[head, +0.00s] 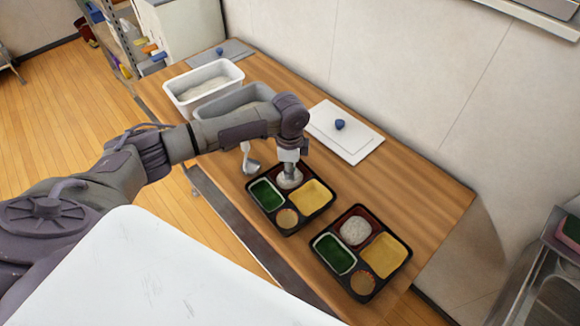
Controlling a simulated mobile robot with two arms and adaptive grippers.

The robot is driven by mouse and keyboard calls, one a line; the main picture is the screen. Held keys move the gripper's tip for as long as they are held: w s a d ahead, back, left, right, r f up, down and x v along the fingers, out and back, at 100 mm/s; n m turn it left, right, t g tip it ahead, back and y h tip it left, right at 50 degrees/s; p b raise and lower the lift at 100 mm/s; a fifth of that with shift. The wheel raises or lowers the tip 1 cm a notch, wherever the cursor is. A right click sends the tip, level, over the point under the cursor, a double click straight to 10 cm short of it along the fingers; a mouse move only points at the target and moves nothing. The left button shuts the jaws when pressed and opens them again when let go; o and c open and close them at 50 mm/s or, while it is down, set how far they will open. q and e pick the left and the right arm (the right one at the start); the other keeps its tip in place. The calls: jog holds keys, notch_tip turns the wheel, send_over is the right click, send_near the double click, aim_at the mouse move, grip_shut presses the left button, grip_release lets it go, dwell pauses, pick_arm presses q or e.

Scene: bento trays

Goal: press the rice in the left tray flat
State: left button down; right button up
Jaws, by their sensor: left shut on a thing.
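The left tray (274,228) is black, with a green compartment, a yellow one and a small round one. My left gripper (289,160) points down over its back compartment, shut on a pale round-footed presser (290,180). The presser's foot is in that compartment and covers the rice there, so I cannot tell how flat the rice is. My right gripper is not in view.
A second black tray (325,263) stands to the right, with mounded rice (355,231). A ladle (250,163) is beside the left tray. A white rice bin (206,101), a grey bin (232,99) and a white lid (350,144) with a blue knob lie behind.

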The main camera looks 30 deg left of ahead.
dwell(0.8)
pick_arm(q)
jog(key=shift+s, duration=0.2)
jog(key=shift+f, duration=0.3)
dwell(0.4)
jog(key=shift+w+r, duration=0.1)
jog(key=shift+r, duration=0.1)
dwell(0.4)
jog(key=shift+r+p, duration=0.6)
jog(key=shift+p, duration=0.2)
notch_tip(320, 180, up, 7)
jog(key=p, duration=0.7)
jog(key=shift+w, duration=0.1)
